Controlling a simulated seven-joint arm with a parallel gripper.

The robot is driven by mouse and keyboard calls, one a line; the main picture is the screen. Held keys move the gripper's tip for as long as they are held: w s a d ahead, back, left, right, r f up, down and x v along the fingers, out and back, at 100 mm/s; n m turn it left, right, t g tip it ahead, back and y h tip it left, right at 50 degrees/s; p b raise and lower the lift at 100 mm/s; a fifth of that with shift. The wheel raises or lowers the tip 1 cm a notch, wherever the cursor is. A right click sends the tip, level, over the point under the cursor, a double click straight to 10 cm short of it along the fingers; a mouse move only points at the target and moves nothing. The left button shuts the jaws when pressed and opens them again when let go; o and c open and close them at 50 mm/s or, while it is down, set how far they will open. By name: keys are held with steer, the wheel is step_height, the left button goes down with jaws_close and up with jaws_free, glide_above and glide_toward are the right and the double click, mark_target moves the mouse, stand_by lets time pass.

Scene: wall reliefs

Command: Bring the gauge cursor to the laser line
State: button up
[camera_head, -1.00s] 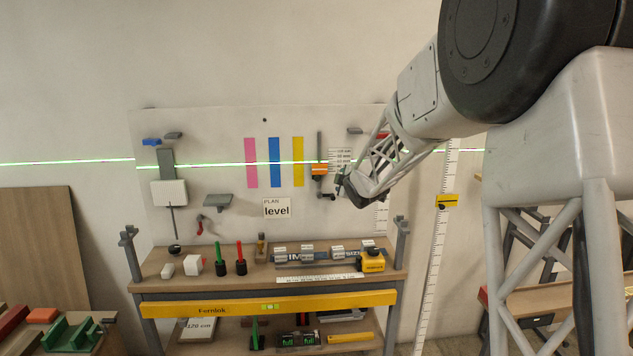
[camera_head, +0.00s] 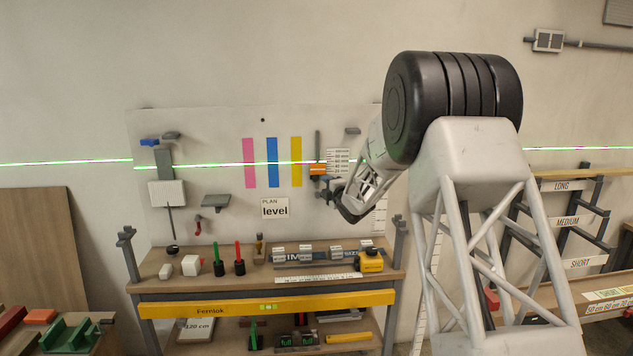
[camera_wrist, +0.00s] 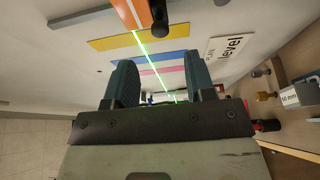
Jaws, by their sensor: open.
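The gauge cursor (camera_head: 318,170) is a small orange block on an upright grey rail (camera_head: 318,142) on the wall panel. A white plate with printed marks (camera_head: 338,160) is to its right. The green laser line (camera_head: 215,163) runs across the panel and meets the cursor near its upper part. In the wrist view the line (camera_wrist: 150,62) runs onto or along the orange cursor (camera_wrist: 130,14) at the top edge, beside a dark knob (camera_wrist: 159,18). My gripper (camera_head: 332,194) is just below and right of the cursor, its fingers (camera_wrist: 159,72) open and empty.
Pink, blue and yellow strips (camera_head: 297,162) hang left of the rail. A grey shelf piece (camera_head: 216,201) and a "PLAN level" sign (camera_head: 275,208) are on the panel. Below stands a workbench (camera_head: 250,273) with several tools. A rack (camera_head: 567,222) is at right.

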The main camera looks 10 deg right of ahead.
mark_target(316, 179)
steer(key=shift+w, duration=0.15)
steer(key=shift+x, duration=3.75)
steer(key=shift+c, duration=0.2)
jaws_close()
